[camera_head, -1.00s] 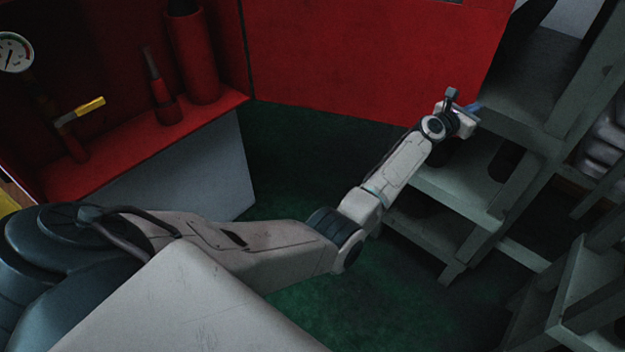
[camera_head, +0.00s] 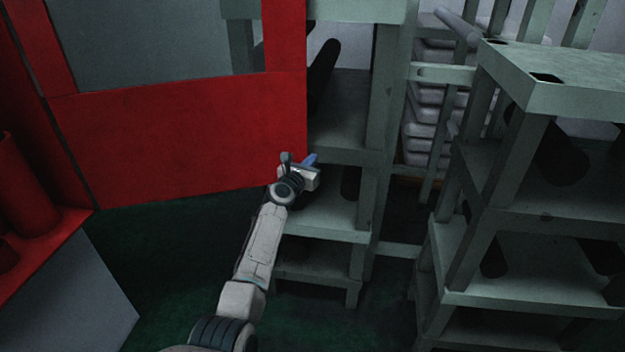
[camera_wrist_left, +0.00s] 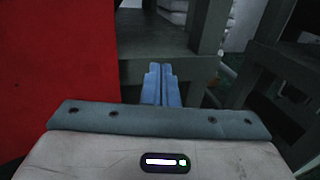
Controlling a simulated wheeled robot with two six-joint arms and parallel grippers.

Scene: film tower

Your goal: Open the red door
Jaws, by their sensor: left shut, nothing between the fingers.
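The red door (camera_head: 180,140) stands in the upper left of the head view, with a red lower panel and a window opening above. It stands ajar, its free edge in front of the grey shelves. My left gripper (camera_head: 311,159) is at that free edge, near the bottom right of the panel. In the left wrist view the door (camera_wrist_left: 55,70) fills the left side. There the blue fingers of my left gripper (camera_wrist_left: 161,85) are shut and empty, just right of the door's edge. I cannot tell whether they touch it. My right gripper is not in view.
A grey shelf unit (camera_head: 345,155) stands right behind the door's edge, close to my left gripper. Another grey shelf (camera_head: 490,215) stands at the right. A red ledge (camera_head: 40,255) is at the lower left. Dark green floor (camera_head: 175,240) is clear below the door.

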